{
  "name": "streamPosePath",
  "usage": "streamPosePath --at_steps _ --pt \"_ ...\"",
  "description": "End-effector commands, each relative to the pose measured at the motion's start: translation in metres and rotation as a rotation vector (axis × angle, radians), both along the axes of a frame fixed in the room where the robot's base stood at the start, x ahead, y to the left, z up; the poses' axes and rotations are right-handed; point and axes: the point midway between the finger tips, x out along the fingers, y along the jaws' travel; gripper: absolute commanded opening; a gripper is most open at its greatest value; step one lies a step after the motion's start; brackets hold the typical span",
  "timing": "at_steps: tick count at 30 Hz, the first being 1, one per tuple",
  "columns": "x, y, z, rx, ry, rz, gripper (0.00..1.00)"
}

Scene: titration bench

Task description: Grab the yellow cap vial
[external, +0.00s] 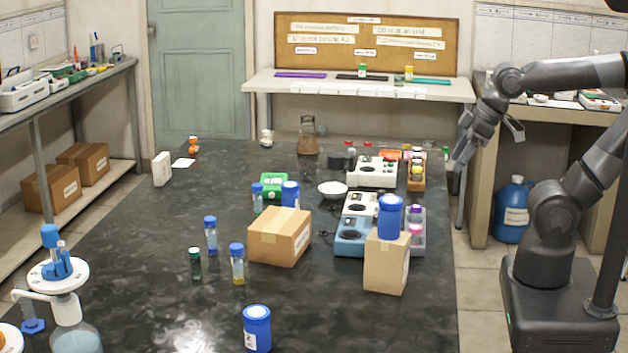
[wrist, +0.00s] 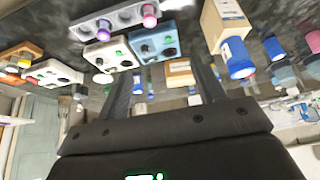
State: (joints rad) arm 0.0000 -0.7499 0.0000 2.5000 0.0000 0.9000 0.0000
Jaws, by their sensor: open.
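A small yellow-capped vial (external: 408,73) stands upright on the white back shelf in the external view. I cannot tell which yellow cap is the task's. My gripper (external: 487,146) is open and empty, in the air off the bench's right side, apart from both. Its two fingers (wrist: 163,70) show in the wrist view.
Two cardboard boxes (external: 280,236) (external: 398,270), blue-capped jars (external: 257,328) and instruments (external: 372,172) stand on the bench. A blue jar (external: 391,217) sits on the right box. A green-capped vial (external: 362,71) shares the shelf. The bench's left middle is mostly clear.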

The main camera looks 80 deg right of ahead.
Motion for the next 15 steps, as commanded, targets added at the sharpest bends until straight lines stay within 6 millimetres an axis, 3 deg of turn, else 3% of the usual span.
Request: streamPosePath --at_steps 3,10,13,15 --pt "0.000 0.000 0.000 0.000 0.000 0.000 0.52" --pt "0.000 0.000 0.001 0.000 -0.001 0.000 0.52" --pt "0.001 0.000 0.016 0.000 -0.004 0.000 0.52" --pt "0.001 0.000 0.040 0.000 -0.007 0.000 0.52"
